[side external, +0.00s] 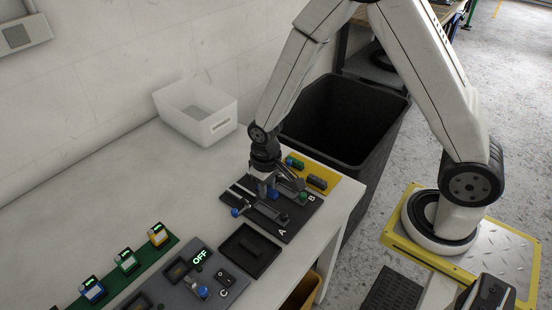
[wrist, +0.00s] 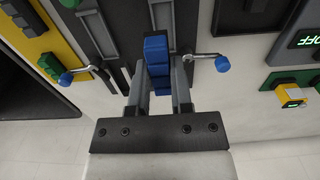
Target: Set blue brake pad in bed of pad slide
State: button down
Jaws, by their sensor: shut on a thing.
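My gripper (side external: 266,180) is shut on the blue brake pad (wrist: 156,52), seen between the two fingers in the wrist view. Its blue also shows between the fingers in the side view (side external: 262,189). The pad is over or at the dark pad slide plate (side external: 296,222), which has two grey channels marked A and B. In the wrist view, the pad lines up with the right-hand channel (wrist: 164,16). I cannot tell whether the pad touches the bed.
A yellow mat (side external: 326,190) with a few small blocks lies behind the plate. A dark tray (side external: 249,251) and a grey panel (side external: 222,292) reading OFF lie in front. A white bin (side external: 197,112) stands by the wall. A black bin (side external: 345,115) stands beyond the table edge.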

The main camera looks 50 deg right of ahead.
aim_at(266, 211)
jog(key=shift+a, duration=0.35)
jog(key=shift+f, duration=0.1)
jog(key=shift+f, duration=2)
jog(key=shift+f, duration=0.9)
dwell(0.3)
jog(key=shift+c, duration=2.2)
grip_release()
jog(key=shift+r, duration=0.1)
